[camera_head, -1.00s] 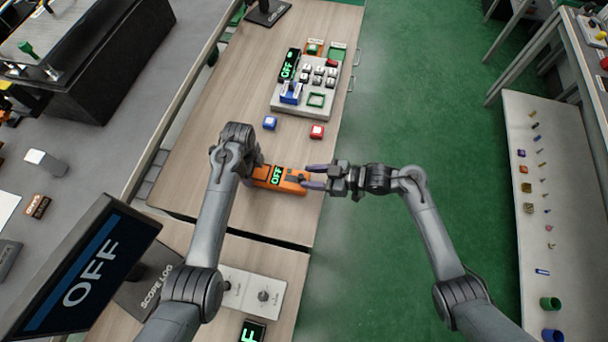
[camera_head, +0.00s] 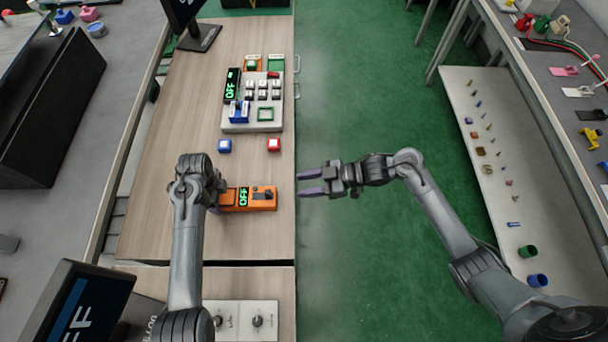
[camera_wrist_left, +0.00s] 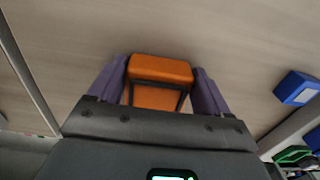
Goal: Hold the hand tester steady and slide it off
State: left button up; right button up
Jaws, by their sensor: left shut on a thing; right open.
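The orange hand tester (camera_head: 262,198) lies on the wooden table, with a green OFF display and a dark slider on its top. My left gripper (camera_head: 218,194) is at the tester's left end. In the left wrist view the purple fingers of my left gripper (camera_wrist_left: 161,90) are shut on both sides of the tester's orange end (camera_wrist_left: 160,68). My right gripper (camera_head: 311,182) is open and empty, to the right of the tester, past the table edge and apart from it.
A grey panel (camera_head: 240,126) with switches and an OFF display stands farther back. Two knobs sit on a pale plate (camera_head: 240,310) in front. Green floor is open to the right.

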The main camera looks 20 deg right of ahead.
pick_arm(q)
jog(key=o, duration=1.1)
